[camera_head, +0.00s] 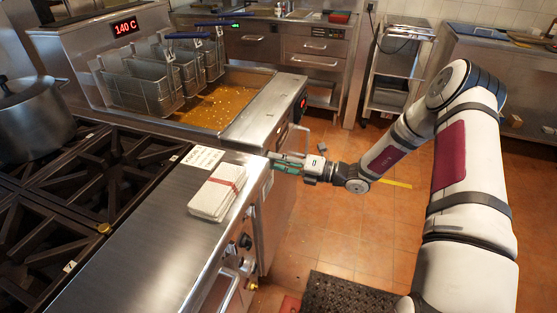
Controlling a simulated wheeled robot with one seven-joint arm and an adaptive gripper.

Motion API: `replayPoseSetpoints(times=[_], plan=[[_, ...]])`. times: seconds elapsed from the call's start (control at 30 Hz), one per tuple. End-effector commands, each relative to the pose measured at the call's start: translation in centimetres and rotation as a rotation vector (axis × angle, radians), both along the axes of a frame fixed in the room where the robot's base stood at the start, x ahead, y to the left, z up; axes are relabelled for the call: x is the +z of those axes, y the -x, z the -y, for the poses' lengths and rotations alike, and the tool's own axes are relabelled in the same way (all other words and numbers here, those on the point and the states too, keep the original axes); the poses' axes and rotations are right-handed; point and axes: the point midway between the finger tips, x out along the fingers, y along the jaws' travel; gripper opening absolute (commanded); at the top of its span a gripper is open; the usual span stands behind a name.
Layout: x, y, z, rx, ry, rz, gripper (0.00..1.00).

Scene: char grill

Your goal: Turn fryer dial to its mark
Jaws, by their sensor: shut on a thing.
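The fryer (255,125) stands beyond the range, its vat of golden oil holding wire baskets (150,80) at the back.
A folded cloth (217,193) and a printed card (203,157) lie on the steel ledge. Range knobs (244,241) and a handle stick out below. A pot (32,118) sits at left. A dark mat (350,294) lies on the open tiled floor.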

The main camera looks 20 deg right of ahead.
Motion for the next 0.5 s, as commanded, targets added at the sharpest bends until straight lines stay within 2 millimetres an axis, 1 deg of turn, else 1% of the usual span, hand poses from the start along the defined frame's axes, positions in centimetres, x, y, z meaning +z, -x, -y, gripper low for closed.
replayPoseSetpoints(times=[0.5], plan=[[0.01,0.03,0.04,-0.002,-0.287,-0.398,0.05]])
